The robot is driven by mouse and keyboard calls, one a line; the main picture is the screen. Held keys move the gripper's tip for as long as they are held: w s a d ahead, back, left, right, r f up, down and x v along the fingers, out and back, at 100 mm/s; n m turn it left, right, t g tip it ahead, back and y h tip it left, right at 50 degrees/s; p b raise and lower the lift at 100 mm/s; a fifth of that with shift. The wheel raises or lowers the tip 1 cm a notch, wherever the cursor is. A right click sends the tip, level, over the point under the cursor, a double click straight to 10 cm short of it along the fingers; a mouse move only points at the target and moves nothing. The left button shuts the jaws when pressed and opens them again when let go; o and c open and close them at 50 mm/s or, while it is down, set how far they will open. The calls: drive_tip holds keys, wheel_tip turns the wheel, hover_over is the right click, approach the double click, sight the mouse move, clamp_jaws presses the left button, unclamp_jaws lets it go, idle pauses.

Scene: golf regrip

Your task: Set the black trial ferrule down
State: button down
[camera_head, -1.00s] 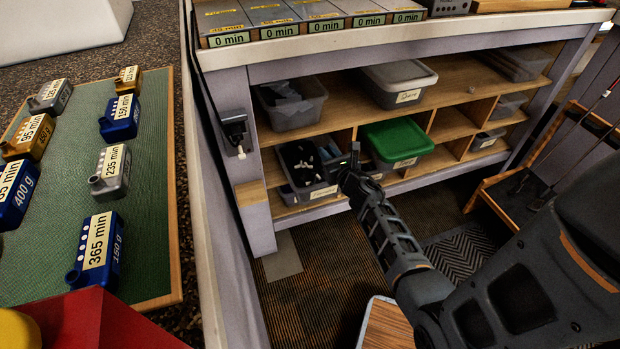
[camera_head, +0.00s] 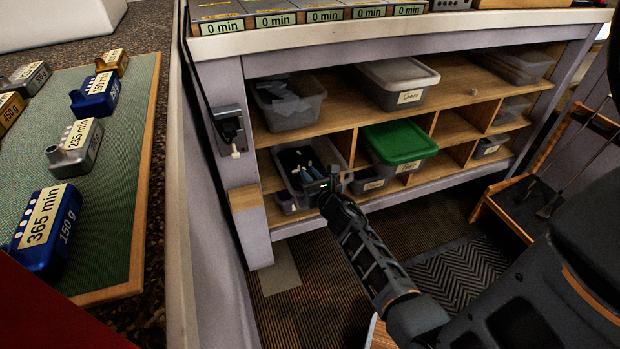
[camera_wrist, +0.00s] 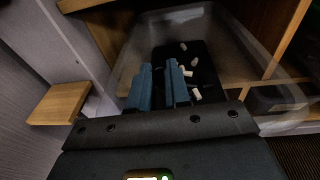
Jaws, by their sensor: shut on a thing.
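My gripper (camera_head: 331,180) is at the front of a grey open bin (camera_head: 281,158) on the lower shelf. In the wrist view, my two blue fingers (camera_wrist: 158,82) point into the same bin (camera_wrist: 222,37), with a narrow gap between them. The black trial ferrule cannot be made out in either view; it is small and dark against the bin's black bottom. Several small white pieces (camera_wrist: 196,95) lie on that bottom, to the right of and beyond my fingers.
A wooden block (camera_head: 244,198) juts out at the shelf's left post. An upper shelf (camera_head: 335,118) runs above. A striped mat (camera_head: 465,262) lies on the floor.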

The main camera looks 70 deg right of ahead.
drive_tip(key=shift+f, duration=0.1)
drive_tip(key=shift+f+b, duration=0.3)
drive_tip(key=shift+b, duration=0.25)
drive_tip(key=shift+f, duration=0.2)
drive_tip(key=c, duration=1.1)
unclamp_jaws()
drive_tip(key=shift+r, duration=0.1)
